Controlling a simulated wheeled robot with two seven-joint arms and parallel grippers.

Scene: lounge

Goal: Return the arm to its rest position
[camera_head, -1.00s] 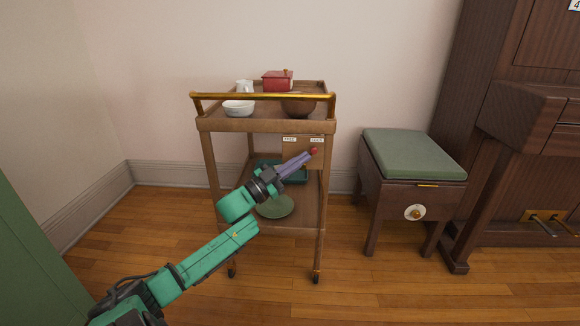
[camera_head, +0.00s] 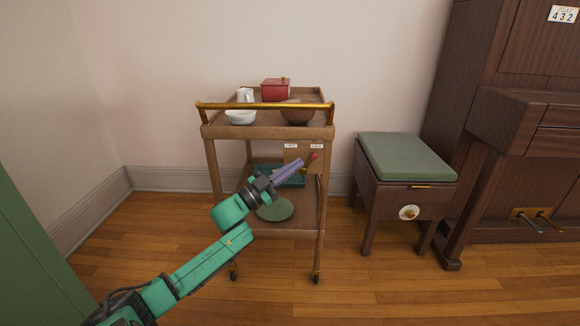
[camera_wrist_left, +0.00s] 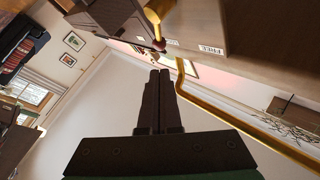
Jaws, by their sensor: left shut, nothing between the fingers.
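My left arm comes in from the lower left in the head view. Its left gripper (camera_head: 297,165) is shut and empty, with purple-grey fingers pointing up and right in front of the cart's panel. A small red-tipped lever (camera_head: 313,156) on the panel shows just beyond the fingertips; in this view I cannot tell the gap exactly. In the left wrist view the dark fingers (camera_wrist_left: 160,75) lie side by side, with the red knob and its brass stem (camera_wrist_left: 157,30) past their tips, apart from them. My right gripper is not in view.
The wooden cart (camera_head: 265,132) has a brass rail (camera_head: 265,105), a white bowl (camera_head: 240,117), a brown bowl (camera_head: 298,115), a red box (camera_head: 275,89) and a white jug (camera_head: 245,95) on top. A green plate (camera_head: 275,209) and a teal tray (camera_head: 291,181) sit lower. A green-cushioned stool (camera_head: 408,156) stands right.

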